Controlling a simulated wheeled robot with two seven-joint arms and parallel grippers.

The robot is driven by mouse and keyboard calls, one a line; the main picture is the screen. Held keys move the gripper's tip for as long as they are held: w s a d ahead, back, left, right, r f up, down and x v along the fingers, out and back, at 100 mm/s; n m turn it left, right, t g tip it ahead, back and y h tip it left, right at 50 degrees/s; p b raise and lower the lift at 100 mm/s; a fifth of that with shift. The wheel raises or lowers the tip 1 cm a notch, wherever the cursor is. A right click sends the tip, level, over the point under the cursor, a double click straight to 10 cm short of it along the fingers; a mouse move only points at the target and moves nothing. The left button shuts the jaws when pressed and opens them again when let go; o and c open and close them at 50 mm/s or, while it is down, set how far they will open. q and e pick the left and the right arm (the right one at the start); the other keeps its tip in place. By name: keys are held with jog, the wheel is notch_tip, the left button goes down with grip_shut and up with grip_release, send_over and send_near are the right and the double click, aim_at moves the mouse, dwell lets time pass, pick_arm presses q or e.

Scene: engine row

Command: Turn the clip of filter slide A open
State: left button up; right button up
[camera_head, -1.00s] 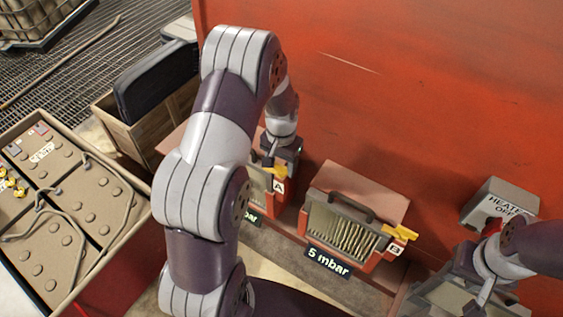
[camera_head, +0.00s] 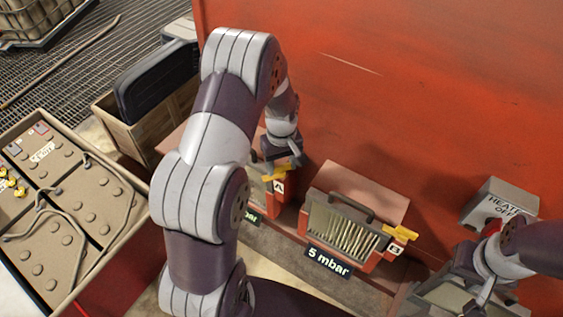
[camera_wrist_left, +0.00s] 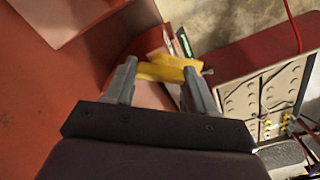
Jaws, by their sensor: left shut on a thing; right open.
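Filter slide A (camera_head: 253,199) stands left of slide B, its left part hidden behind my left arm. Its yellow clip (camera_head: 282,174) is at its upper right, by the white A label (camera_head: 279,187). My left gripper (camera_head: 275,170) reaches down over the clip and is shut on it. In the left wrist view the yellow clip (camera_wrist_left: 165,70) lies across between the two grey fingertips (camera_wrist_left: 159,78). My right gripper (camera_head: 484,292) is open at the lower right, away from slide A; its fingers are partly hard to make out.
Filter slide B (camera_head: 318,222), with a dark handle, a yellow clip (camera_head: 400,233) and a "5 mbar" plate (camera_head: 329,262), stands to the right. A grey "HEATER OFF" box (camera_head: 500,204) sits farther right. A red wall (camera_head: 400,90) rises behind.

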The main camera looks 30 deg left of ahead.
pick_arm(q)
jog(key=n, duration=0.3)
jog(key=shift+r+n, duration=0.1)
jog(key=shift+n, duration=0.2)
jog(key=shift+w+n, duration=0.1)
jog(key=shift+n, duration=1.8)
jog(key=o, duration=1)
jog(key=shift+o, duration=0.2)
jog(key=shift+r, duration=0.1)
